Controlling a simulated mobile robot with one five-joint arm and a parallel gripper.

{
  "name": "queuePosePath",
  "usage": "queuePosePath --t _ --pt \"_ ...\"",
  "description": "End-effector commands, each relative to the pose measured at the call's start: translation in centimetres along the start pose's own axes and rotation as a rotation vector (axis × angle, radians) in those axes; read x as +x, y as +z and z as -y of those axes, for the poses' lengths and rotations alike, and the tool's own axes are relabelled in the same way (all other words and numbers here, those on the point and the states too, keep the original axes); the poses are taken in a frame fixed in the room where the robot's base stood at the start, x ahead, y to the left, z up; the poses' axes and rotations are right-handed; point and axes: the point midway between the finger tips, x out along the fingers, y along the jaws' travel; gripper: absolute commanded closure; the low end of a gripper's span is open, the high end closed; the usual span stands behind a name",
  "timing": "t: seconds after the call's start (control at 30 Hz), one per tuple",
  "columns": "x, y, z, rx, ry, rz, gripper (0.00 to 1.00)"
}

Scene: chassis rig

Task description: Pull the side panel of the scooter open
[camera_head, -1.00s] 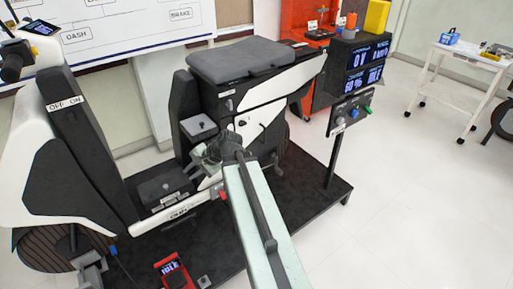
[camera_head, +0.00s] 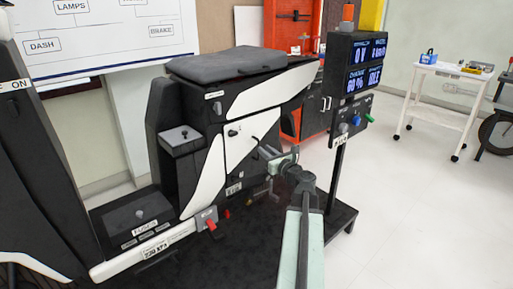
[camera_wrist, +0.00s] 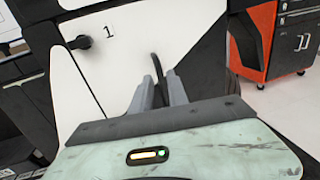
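The scooter (camera_head: 232,105) stands on a dark platform. Its white side panel (camera_head: 238,145) sits below the seat and looks flush with the body; in the wrist view the panel (camera_wrist: 115,65) fills the upper middle. It carries a black knob (camera_wrist: 80,42) beside a "1" and a thin dark curved handle (camera_wrist: 155,68). My gripper (camera_head: 263,153) is at the panel's right side, pointing at it. In the wrist view my gripper (camera_wrist: 160,85) has its two grey fingers apart, with the handle showing between or just beyond them. Contact cannot be told.
A display post (camera_head: 354,65) with a switch box (camera_head: 348,118) stands right of my arm. A red lever (camera_head: 211,225) is low on the scooter. A white cart (camera_head: 440,100) is at the far right.

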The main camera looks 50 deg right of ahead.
Motion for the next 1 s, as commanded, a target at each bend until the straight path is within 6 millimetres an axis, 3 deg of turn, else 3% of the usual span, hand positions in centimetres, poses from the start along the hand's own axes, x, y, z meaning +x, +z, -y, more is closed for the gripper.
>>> queuePosePath --t 0.1,0.3,0.57,0.63,1.0 --pt "2.6 0.0 0.0 -0.001 0.004 0.000 0.80" --pt "5.7 0.0 -0.2 -0.002 0.005 -0.001 0.80" --pt "6.0 -0.1 -0.3 -0.002 0.004 -0.001 0.80" --pt "6.0 -0.1 -0.3 -0.002 0.005 -0.001 1.00" --pt "6.0 -0.1 -0.4 -0.003 0.005 -0.001 1.00"
